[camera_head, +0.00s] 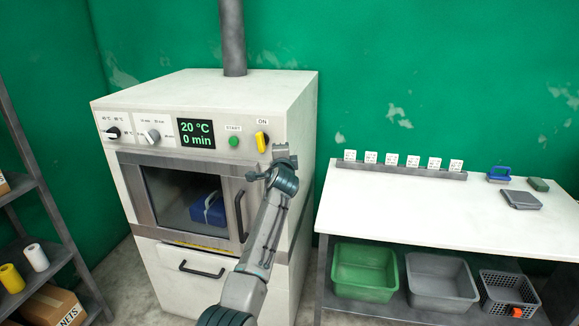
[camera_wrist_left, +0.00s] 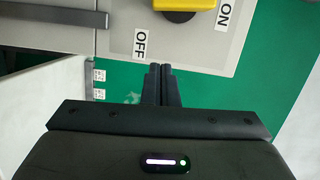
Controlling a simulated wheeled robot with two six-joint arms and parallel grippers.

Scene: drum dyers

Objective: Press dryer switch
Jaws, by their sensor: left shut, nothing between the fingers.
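The dryer (camera_head: 160,85) is a white cabinet with a control panel across its upper front. Its yellow switch (camera_head: 261,141) is at the panel's right end, under an ON label. The wrist view shows part of the yellow switch (camera_wrist_left: 185,4) at the top edge, between ON and OFF labels. A green START button (camera_head: 234,142) is left of it. The display (camera_head: 196,133) reads 20 °C and 0 min. My left gripper (camera_head: 284,152) is just right of and below the switch, apart from it. Its fingers (camera_wrist_left: 160,70) are shut and empty, near the OFF label. My right gripper is out of view.
The dryer door is closed, with a blue item (camera_head: 208,209) behind its window and a dark handle (camera_head: 240,215). A white table (camera_head: 400,208) stands to the right, with bins (camera_head: 365,292) below. A dark shelf (camera_head: 35,183) stands at the left.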

